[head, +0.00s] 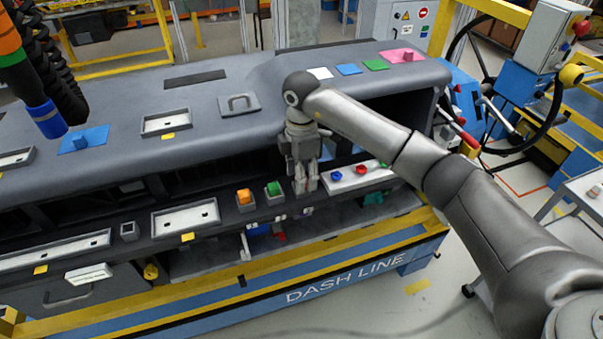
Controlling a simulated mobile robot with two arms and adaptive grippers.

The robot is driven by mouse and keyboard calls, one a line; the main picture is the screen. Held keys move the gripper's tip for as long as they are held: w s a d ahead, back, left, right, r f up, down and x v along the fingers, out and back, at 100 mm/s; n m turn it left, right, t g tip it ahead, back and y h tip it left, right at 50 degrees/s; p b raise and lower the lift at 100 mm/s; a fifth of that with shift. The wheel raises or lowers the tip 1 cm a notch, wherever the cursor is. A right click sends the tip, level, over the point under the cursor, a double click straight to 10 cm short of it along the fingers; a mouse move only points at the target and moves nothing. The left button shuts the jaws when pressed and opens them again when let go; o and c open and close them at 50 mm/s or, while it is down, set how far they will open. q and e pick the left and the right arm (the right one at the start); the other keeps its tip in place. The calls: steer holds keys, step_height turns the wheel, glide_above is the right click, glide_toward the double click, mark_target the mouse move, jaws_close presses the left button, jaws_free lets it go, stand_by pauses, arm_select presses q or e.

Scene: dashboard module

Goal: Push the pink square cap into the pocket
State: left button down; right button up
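A pink square piece (403,56) with a small raised knob lies on top of the dashboard at the far right. I cannot tell whether it is the cap. No other pink cap shows. My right gripper (305,187) points down at the front ledge, just right of a green cap (273,188). Its fingers are close together, and what is between or under them is hidden. An orange cap (244,196) sits left of the green one. A small square socket (129,231) is further left on the ledge. My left gripper is not in view.
A white panel with a red button (362,170) and other buttons lies right of my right gripper. A white tray (185,218) is set in the ledge. A blue square piece (82,138) lies on the dashboard top at left. A steering wheel (505,85) stands at right.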

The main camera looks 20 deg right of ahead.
step_height(320, 180, up, 12)
stand_by(0.5)
